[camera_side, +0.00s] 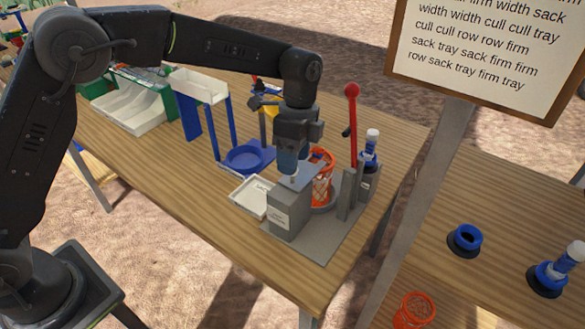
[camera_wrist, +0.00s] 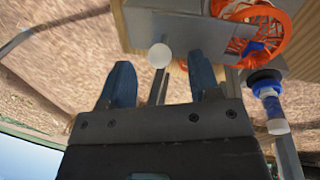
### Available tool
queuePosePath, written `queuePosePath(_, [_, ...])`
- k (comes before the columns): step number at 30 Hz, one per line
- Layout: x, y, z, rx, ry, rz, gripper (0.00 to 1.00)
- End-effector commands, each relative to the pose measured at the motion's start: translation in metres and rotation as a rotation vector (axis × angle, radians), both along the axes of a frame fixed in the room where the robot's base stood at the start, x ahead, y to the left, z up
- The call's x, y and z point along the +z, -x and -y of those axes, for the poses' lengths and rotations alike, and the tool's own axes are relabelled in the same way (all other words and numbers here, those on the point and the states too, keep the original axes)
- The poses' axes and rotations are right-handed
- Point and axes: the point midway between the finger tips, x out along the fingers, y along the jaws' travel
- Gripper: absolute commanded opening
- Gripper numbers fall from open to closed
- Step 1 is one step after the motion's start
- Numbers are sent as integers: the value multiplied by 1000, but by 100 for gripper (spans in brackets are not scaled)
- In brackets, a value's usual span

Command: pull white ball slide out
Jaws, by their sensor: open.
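The white ball (camera_wrist: 159,55) shows in the wrist view just beyond and between the two blue fingertips of my gripper (camera_wrist: 163,80). The fingers stand apart with a clear gap, and the ball is not gripped. In the side view, my gripper (camera_side: 288,165) points down over the grey block (camera_side: 290,214) of the device. A small whitish spot just below the fingertips seems to be the ball. The grey device (camera_wrist: 165,30) lies beyond the ball in the wrist view. How the ball joins the slide is hard to make out.
An orange basket (camera_side: 322,185) stands close behind the block, also seen in the wrist view (camera_wrist: 245,45). A red-knobbed lever (camera_side: 352,130) and a blue-and-white bottle (camera_side: 370,155) stand right of it. A white tray (camera_side: 250,196) and blue dish (camera_side: 244,158) lie left.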

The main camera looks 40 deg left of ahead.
Motion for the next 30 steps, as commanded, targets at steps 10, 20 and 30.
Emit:
queuePosePath(10, [-32, 6, 1, 0, 0, 1, 56])
queuePosePath(20, [-34, 7, 1, 1, 0, 1, 54])
queuePosePath(30, [-34, 6, 1, 1, 0, 1, 21])
